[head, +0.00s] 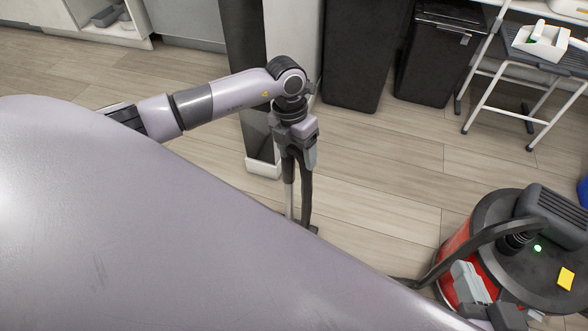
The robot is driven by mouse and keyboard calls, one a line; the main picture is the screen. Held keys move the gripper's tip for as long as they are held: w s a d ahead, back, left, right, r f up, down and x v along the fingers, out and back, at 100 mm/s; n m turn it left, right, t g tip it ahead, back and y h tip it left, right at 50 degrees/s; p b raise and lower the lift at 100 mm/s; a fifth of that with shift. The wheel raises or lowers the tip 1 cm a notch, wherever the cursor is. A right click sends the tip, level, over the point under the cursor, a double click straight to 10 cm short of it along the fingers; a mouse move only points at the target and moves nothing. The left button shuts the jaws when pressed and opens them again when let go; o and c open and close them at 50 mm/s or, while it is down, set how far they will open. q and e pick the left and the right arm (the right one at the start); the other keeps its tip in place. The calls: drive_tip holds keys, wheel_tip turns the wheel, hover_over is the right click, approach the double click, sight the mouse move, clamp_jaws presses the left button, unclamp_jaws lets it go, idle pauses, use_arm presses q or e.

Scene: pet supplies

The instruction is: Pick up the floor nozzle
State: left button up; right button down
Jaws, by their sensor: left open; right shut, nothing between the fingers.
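My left gripper (296,160) points down near the middle of the head view and is open. A thin pale tube (289,200) and a dark strip beside it run from between its fingers toward the floor. I cannot tell whether the fingers touch them. A small dark piece at floor level (313,229), perhaps part of the floor nozzle, shows at their lower end; the rest is hidden behind my large lilac body surface. My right gripper (466,282) is shut and empty at the lower right, in front of the vacuum cleaner (482,212).
The red and black vacuum, with a dark hose (470,240), stands on the floor at right. A pillar with a white foot (263,168) is close behind my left gripper. Black bins (430,65) and a metal-legged stand (495,85) are at the back. Floor between is clear.

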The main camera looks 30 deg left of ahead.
sight(288, 161)
use_arm(q)
drive_tip(key=a, duration=0.1)
drive_tip(key=w+a+y, duration=0.1)
drive_tip(key=a, duration=0.1)
drive_tip(key=shift+w+a+f+y+b, duration=0.2)
drive_tip(key=shift+f+y+b, duration=0.1)
drive_tip(key=shift+b, duration=0.1)
wheel_tip(288, 161, down, 6)
drive_tip(key=b, duration=0.3)
drive_tip(key=shift+r, duration=0.1)
drive_tip(key=shift+f+b, duration=0.3)
drive_tip(key=shift+f, duration=0.05)
use_arm(e)
drive_tip(key=shift+s+d+n+t+h, duration=0.15)
drive_tip(key=shift+d+n+t+h, duration=0.15)
drive_tip(key=shift+d+n+t, duration=0.5)
drive_tip(key=shift+d, duration=0.1)
use_arm(q)
drive_tip(key=c, duration=1.2)
drive_tip(key=shift+r, duration=0.1)
drive_tip(key=shift+c, duration=0.2)
